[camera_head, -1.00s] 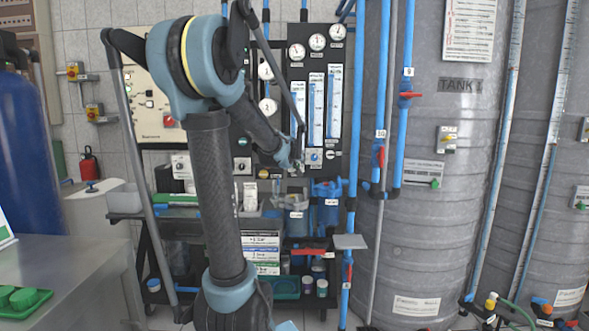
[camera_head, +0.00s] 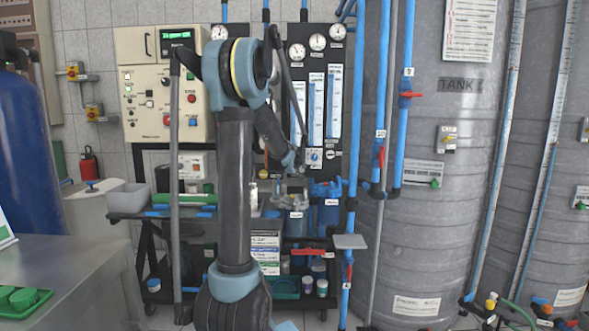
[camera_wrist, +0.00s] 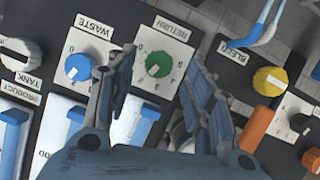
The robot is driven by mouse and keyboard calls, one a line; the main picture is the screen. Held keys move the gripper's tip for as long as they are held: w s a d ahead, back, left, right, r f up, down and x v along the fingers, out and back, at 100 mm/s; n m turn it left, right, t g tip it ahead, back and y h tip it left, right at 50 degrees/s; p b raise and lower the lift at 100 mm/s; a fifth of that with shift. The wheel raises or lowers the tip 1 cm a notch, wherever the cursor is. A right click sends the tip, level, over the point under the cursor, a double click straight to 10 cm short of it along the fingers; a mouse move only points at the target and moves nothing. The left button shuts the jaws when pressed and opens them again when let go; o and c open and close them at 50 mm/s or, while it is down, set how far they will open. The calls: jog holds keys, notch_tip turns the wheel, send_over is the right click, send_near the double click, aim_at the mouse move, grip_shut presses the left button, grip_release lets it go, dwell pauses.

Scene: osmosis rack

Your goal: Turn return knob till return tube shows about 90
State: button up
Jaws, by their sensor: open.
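The green return knob (camera_wrist: 157,64) sits on a white plate labelled RETURN, upside down in the wrist view. My gripper (camera_wrist: 160,58) is open, with one finger on each side of the knob; I cannot tell whether they touch it. In the head view my gripper (camera_head: 297,168) is at the lower panel and hides the return knob. The return tube (camera_head: 299,95) appears to be the leftmost of three upright blue tubes, partly covered by my arm. Its reading is too small to tell.
The blue waste knob (camera_wrist: 78,67) is close beside my left finger in the wrist view. The yellow bleed knob (camera_wrist: 270,80) is to the right. Blue pipes (camera_head: 355,100) and a grey tank (camera_head: 440,220) stand right of the panel. A cart (camera_head: 145,215) is below.

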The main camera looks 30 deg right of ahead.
jog(key=shift+x, duration=1.4)
jog(key=c, duration=1.1)
